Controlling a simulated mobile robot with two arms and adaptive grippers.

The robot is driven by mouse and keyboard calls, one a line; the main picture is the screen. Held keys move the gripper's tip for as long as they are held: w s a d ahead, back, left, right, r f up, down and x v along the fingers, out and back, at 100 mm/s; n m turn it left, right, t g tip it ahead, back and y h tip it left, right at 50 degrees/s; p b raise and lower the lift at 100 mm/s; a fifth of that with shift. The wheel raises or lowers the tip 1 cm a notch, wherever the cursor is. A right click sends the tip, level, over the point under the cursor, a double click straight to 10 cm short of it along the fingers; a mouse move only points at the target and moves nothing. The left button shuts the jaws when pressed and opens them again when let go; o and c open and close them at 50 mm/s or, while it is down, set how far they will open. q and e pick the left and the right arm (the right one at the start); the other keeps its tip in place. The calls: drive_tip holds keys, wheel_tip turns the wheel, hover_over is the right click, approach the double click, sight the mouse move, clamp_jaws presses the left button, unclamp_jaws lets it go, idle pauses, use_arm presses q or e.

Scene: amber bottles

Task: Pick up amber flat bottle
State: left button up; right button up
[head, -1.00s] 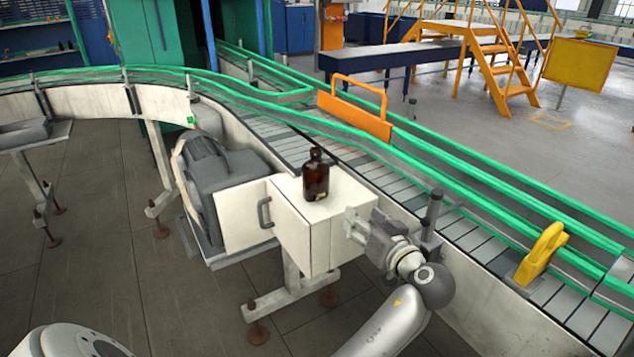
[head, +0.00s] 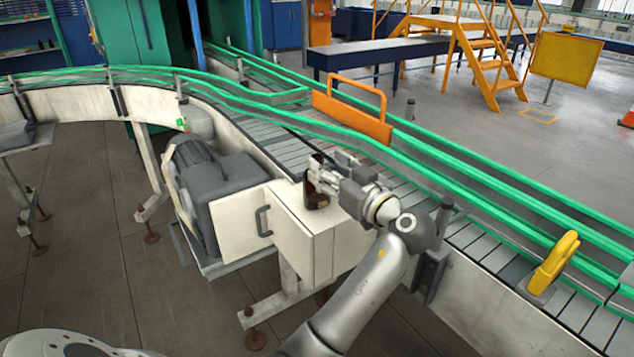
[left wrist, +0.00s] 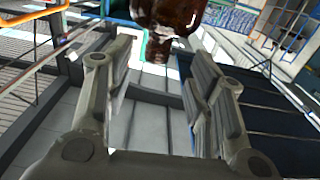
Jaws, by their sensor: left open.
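The amber flat bottle (head: 313,196) stands on a white box beside the conveyor in the head view. My left gripper (head: 327,172) is over it and hides most of its upper part. In the left wrist view the dark brown bottle (left wrist: 168,14) shows at the top edge, with its neck pointing down the picture. The open left gripper (left wrist: 160,62) has a finger on each side, and the neck end lies in line with the gap. I cannot tell whether the fingers touch it. My right gripper is not in view.
The white box (head: 318,235) has a handled door at its left. A grey motor unit (head: 215,170) is left of it. The conveyor (head: 405,190) with green rails runs behind, carrying an orange guard (head: 352,117) and a yellow bracket (head: 553,262).

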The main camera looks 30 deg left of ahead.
sight(321, 160)
use_arm(q)
drive_tip(key=p+x, duration=0.2)
drive_tip(key=x, duration=0.2)
drive_tip(key=shift+w+a, duration=0.15)
drive_tip(key=shift+w, duration=0.05)
drive_tip(key=shift+w+a+f, duration=0.15)
drive_tip(key=shift+a, duration=0.3)
drive_tip(key=c, duration=0.9)
drive_tip(key=shift+d, duration=0.1)
clamp_jaws()
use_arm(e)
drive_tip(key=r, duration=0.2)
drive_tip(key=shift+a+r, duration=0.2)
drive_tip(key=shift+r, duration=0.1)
